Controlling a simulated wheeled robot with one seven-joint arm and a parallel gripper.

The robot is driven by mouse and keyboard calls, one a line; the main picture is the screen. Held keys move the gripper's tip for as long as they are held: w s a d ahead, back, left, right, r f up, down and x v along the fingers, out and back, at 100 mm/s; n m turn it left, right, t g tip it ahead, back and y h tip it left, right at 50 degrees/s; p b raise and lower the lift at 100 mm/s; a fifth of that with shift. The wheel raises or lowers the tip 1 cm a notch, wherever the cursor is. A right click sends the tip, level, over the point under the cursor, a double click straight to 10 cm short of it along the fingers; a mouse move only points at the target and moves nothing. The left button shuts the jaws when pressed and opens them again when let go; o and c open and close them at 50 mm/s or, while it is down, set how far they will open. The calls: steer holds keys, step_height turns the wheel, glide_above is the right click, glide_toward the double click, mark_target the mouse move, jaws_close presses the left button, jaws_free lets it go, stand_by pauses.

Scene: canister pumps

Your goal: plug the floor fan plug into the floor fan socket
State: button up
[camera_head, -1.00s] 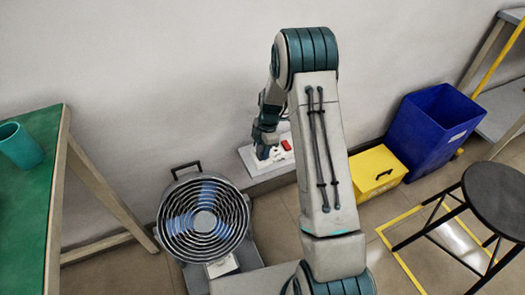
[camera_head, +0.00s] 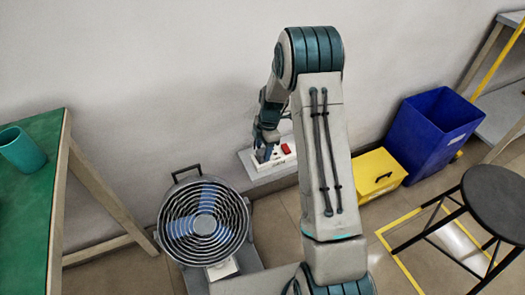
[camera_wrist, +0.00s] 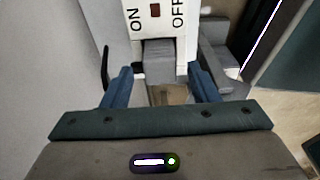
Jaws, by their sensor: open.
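My gripper (camera_head: 264,154) reaches down to a white power strip (camera_head: 287,157) low by the wall. In the wrist view the two blue fingers of my gripper (camera_wrist: 159,68) are apart. A grey block, apparently the floor fan plug (camera_wrist: 158,60), sits between them against the white strip (camera_wrist: 156,27), with gaps at both sides. A brownish part lies below the block. The strip has ON and OFF labels and a red switch (camera_head: 288,148). The socket opening is hidden, and I cannot tell how far in the block sits.
The floor fan (camera_head: 204,222) stands in front of the strip to the left. A yellow box (camera_head: 377,174) and blue bin (camera_head: 431,135) stand to the right. A black stool (camera_head: 495,195) is at the far right, a green table (camera_head: 40,190) at the left.

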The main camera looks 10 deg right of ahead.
steer(key=s+r+m+p, duration=0.1)
steer(key=s+r+m, duration=0.15)
steer(key=r, duration=0.65)
steer(key=s+r+m+p, duration=0.15)
steer(key=s+r, duration=0.25)
steer(key=r, duration=0.4)
steer(key=s+r+m+h, duration=0.1)
steer(key=s+r+m, duration=0.3)
steer(key=s+m, duration=0.4)
steer(key=s+r+m+t, duration=0.1)
steer(key=s+r+m, duration=0.2)
steer(key=s+m, duration=0.5)
steer(key=s, duration=0.6)
steer(key=shift+a+r+t+h, duration=0.2)
steer(key=shift+r+t+h, duration=0.1)
steer(key=shift+r+h, duration=0.1)
step_height(320, 180, up, 28)
steer(key=t+p, duration=0.1)
steer(key=p, duration=2.3)
steer(key=shift+t+p, duration=0.3)
steer(key=shift+p, duration=0.05)
